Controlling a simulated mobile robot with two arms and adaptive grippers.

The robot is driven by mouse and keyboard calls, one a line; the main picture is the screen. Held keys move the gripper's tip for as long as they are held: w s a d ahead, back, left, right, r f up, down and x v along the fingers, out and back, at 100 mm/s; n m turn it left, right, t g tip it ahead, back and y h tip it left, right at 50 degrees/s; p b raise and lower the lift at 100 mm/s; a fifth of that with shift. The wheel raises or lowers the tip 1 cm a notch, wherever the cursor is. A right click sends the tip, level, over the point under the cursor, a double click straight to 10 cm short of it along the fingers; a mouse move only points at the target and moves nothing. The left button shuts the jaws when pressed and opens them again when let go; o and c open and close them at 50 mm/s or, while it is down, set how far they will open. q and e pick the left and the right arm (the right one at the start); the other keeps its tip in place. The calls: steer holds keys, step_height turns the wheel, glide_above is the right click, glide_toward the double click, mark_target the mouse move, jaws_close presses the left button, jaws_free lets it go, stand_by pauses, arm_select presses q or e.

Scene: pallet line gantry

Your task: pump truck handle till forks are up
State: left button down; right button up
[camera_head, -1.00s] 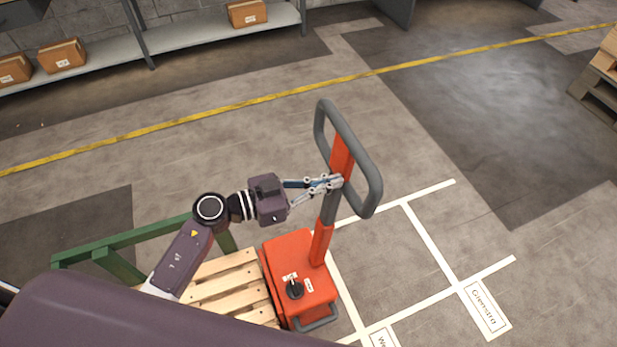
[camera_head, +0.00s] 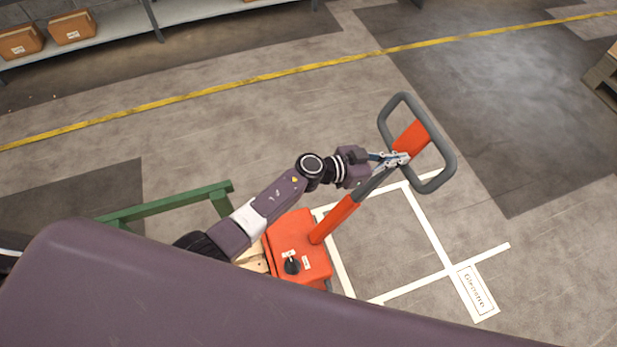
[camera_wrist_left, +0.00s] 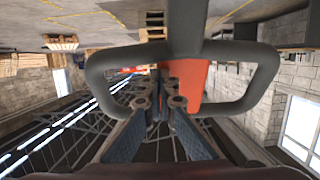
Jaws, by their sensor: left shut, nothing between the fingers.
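The pallet truck has an orange-red body (camera_head: 297,250) and a tiller with a grey loop handle (camera_head: 450,160) on an orange and grey shaft (camera_head: 338,215). The tiller leans to the right, away from the body. The loop also shows in the left wrist view (camera_wrist_left: 262,80), close in front of the fingers. My left gripper (camera_head: 402,159) is shut at the upper shaft, just below the loop's orange middle; its fingertips (camera_wrist_left: 160,84) show nothing clearly between them. Whether they touch the shaft is unclear. The forks are hidden. My right gripper is not in view.
A green frame (camera_head: 165,205) stands left of the truck, and slats of a wooden pallet (camera_head: 252,257) show beside the body. White floor markings (camera_head: 430,235) lie right of it. Shelves with boxes (camera_head: 72,28) line the back left. The floor around the handle is clear.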

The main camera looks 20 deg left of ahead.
mark_target(411, 160)
arm_select(q)
steer(key=b+x, duration=0.1)
steer(key=x, duration=0.1)
steer(key=f+b+x, duration=0.1)
steer(key=x, duration=0.2)
steer(key=shift+s+a, duration=0.1)
steer(key=shift+w+d+f, duration=0.2)
steer(key=shift+d, duration=0.15)
